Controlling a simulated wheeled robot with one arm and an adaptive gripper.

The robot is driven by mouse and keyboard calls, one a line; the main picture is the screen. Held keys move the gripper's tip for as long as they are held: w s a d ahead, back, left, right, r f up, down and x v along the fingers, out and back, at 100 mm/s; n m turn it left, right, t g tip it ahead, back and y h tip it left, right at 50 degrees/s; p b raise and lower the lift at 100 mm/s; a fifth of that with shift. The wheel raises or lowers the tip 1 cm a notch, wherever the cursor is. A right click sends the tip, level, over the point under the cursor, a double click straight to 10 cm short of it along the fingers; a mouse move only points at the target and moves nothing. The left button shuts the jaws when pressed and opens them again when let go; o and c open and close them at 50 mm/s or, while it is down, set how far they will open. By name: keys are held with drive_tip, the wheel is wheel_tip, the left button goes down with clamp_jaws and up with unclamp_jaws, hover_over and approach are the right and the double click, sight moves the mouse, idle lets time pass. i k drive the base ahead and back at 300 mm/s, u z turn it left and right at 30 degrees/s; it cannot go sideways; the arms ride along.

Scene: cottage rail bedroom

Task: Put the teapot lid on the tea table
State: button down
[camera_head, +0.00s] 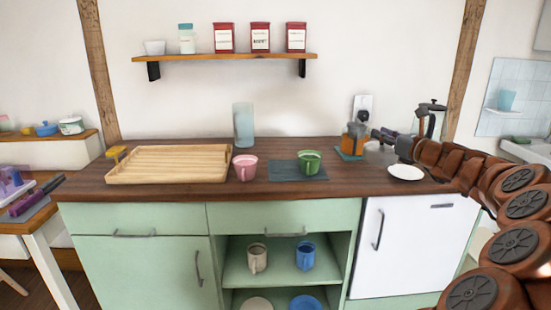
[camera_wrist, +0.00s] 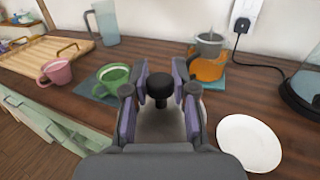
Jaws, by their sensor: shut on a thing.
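My gripper (camera_head: 380,135) is over the right part of the wooden counter, just right of an orange pot (camera_head: 353,145). In the wrist view my gripper (camera_wrist: 161,78) is shut on the black knob of the teapot lid (camera_wrist: 168,124). The lid's pale grey disc shows below the knob, partly hidden by the fingers. The disc's height above the counter is hard to tell. In the wrist view the orange pot (camera_wrist: 208,68) stands beyond the fingers, to the right. A low table (camera_head: 38,212) at the far left may be the tea table; I cannot be sure.
A white plate (camera_wrist: 248,143) lies right of my gripper. A green mug (camera_head: 309,162) on a dark mat, a pink mug (camera_head: 245,167), a wooden tray (camera_head: 168,166) and a tall glass (camera_head: 243,125) stand to the left. A black-handled kettle (camera_head: 430,118) stands at the right.

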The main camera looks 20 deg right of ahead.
sight(306, 146)
drive_tip(key=u, duration=0.05)
drive_tip(key=i, duration=1.35)
drive_tip(key=z, duration=0.05)
